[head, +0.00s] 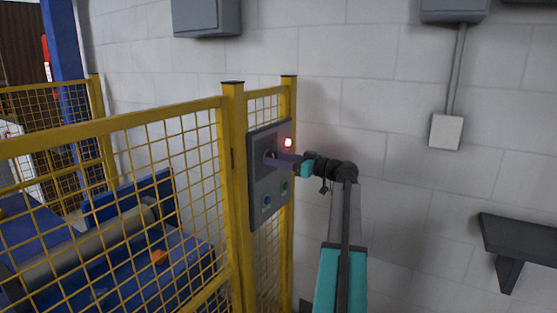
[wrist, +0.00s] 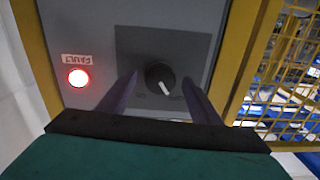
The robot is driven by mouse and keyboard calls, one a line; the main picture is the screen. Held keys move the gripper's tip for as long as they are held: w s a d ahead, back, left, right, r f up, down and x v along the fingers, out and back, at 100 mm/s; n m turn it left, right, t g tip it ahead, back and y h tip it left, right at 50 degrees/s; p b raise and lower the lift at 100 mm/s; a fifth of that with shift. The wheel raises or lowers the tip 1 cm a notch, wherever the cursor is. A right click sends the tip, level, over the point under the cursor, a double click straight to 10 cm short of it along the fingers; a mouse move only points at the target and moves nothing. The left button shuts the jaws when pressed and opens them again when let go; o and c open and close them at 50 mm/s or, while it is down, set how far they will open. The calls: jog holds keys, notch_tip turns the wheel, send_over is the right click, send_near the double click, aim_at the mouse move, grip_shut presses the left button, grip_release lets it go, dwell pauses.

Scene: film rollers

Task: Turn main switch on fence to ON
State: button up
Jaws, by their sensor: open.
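The main switch (wrist: 160,77) is a round black knob with a white pointer line, on a dark plate of the grey control panel (head: 264,205) on the yellow fence. In the wrist view its pointer slants down to the right; the small labels below it are too blurred to read. My gripper (wrist: 160,82) is open, with one purple finger on each side of the knob. I cannot tell whether the fingers touch it. In the head view my gripper (head: 283,158) reaches the panel from the right and partly hides the knob.
A red lamp (wrist: 79,77) marked FAULT glows on the panel. A blue button (head: 266,201) and a green button (head: 284,187) sit lower down. Yellow mesh fence (head: 120,180) stands left, with a blue machine and roller behind it. A dark shelf (head: 525,240) juts from the right wall.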

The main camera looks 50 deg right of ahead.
jog(key=c, duration=1)
jog(key=shift+c, duration=0.2)
jog(key=shift+m, duration=0.4)
jog(key=shift+r+m+p, duration=0.1)
jog(key=shift+m+p, duration=1.1)
jog(key=shift+m, duration=5.4)
